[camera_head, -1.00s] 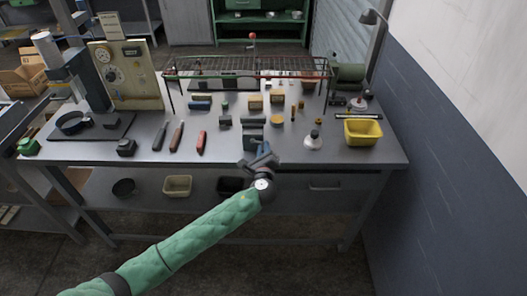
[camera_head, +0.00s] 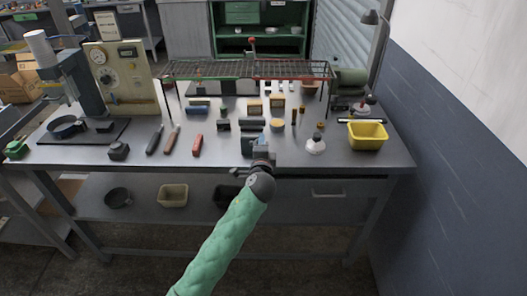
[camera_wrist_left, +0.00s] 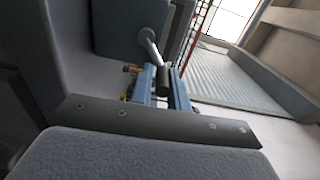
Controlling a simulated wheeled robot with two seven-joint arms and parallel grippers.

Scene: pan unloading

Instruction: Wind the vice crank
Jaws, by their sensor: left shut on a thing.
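The vice (camera_head: 251,140) is a small dark teal block at the front edge of the workbench, partly hidden by my left gripper (camera_head: 262,158). In the left wrist view it is the teal body (camera_wrist_left: 112,25) at the top. The crank (camera_wrist_left: 149,42) is a pale metal arm coming out of the vice, with a dark handle (camera_wrist_left: 163,80) at its end. The two blue fingers of my left gripper (camera_wrist_left: 163,88) are shut around that handle. The crank is too small to make out in the head view. My right gripper is not in view.
A wire rack (camera_head: 250,69) stands across the back of the bench (camera_head: 90,154). A yellow bin (camera_head: 367,136) is at the right, with a white-based flask-like item (camera_head: 316,146) beside it. A red-handled tool (camera_head: 197,145) and other tools lie left of the vice. Small blocks crowd the middle.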

